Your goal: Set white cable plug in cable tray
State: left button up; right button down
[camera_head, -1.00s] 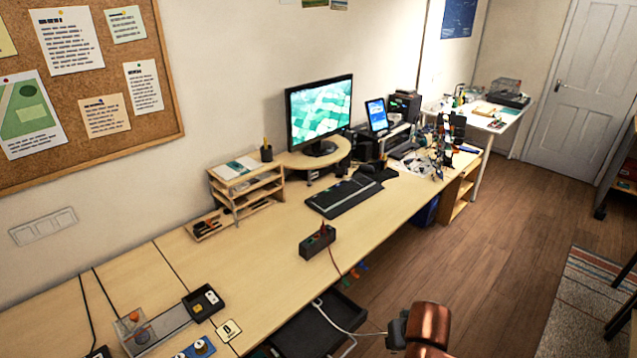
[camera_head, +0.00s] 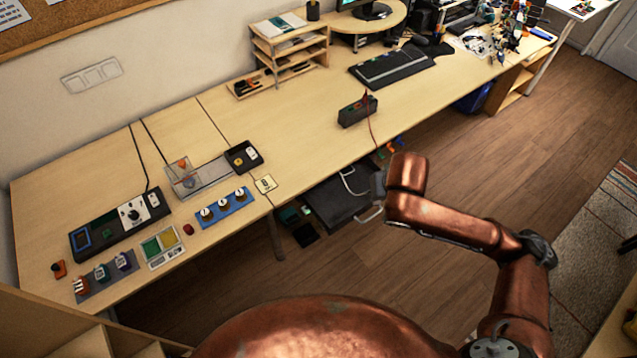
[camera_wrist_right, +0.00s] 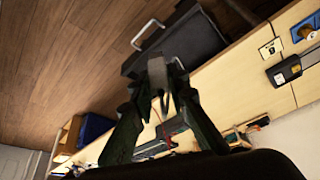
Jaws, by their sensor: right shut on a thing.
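My right gripper (camera_head: 379,188) is beside the desk's front edge, at the right side of the dark cable tray (camera_head: 328,208), which hangs below the desktop. In the right wrist view the gripper (camera_wrist_right: 160,92) is shut on a pale piece, taken as the white cable plug (camera_wrist_right: 157,72); its shape is mostly hidden by the dark fingers. The tray also shows in the right wrist view (camera_wrist_right: 190,42), just beyond the fingertips. My left gripper is not in view.
A black box with a red cable (camera_head: 357,111) stands near the desk edge above the tray. A keyboard (camera_head: 393,66), a shelf organiser (camera_head: 288,50) and several small modules sit on the desk (camera_head: 310,130). The floor right of the desk is open.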

aim_at(334, 199)
jog(key=u, duration=0.05)
jog(key=i, duration=0.65)
jog(key=u, duration=1.7)
